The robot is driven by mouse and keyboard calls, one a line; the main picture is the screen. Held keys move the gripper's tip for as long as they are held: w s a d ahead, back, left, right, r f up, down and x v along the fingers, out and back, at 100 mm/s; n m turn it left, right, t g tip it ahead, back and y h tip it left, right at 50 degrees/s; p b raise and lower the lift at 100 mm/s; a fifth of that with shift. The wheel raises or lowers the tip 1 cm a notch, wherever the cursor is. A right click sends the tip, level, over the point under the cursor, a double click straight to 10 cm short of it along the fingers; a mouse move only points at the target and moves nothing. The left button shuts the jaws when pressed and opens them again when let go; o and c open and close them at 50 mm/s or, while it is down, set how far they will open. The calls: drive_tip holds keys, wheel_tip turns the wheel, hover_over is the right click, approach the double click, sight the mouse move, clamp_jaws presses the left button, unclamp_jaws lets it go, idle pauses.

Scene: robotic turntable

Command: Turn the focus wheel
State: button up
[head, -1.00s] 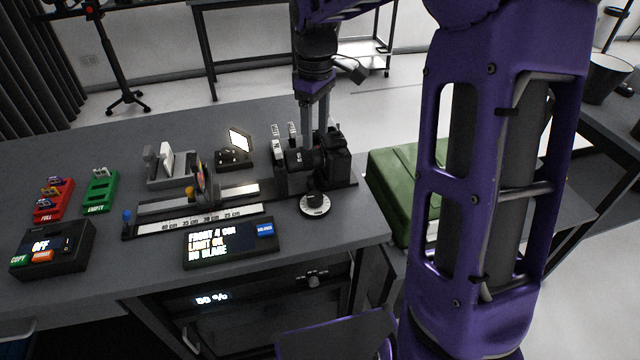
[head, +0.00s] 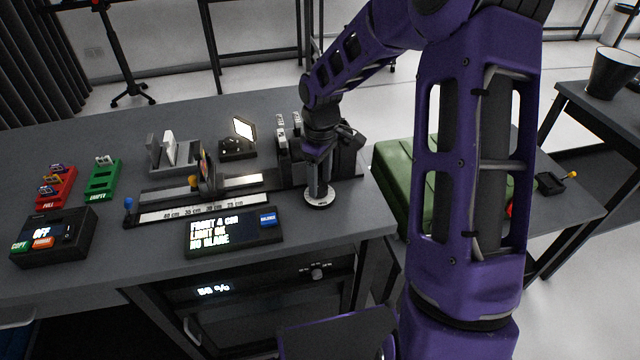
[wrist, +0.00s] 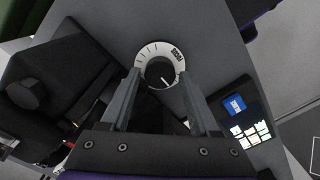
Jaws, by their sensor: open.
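The focus wheel is a black knob on a round white dial (head: 319,201) near the table's front right edge. In the wrist view, the focus wheel (wrist: 161,72) shows tick marks, lettering and a white pointer line on the knob. My gripper (wrist: 160,78) is open, with one finger on each side of the knob; I cannot tell if they touch it. In the head view, my gripper (head: 318,186) points down over the dial and hides most of the knob.
A black camera-like device (head: 345,158) stands just behind the wheel. A lit display box (head: 235,232) lies to the left, in front of a ruled rail (head: 195,212). A green case (head: 395,180) is to the right. Red and green slide racks lie at the far left.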

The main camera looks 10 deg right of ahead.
drive_tip(key=shift+f, duration=0.6)
clamp_jaws()
drive_tip(key=shift+m+b, duration=0.6)
drive_tip(key=shift+m, duration=2.5)
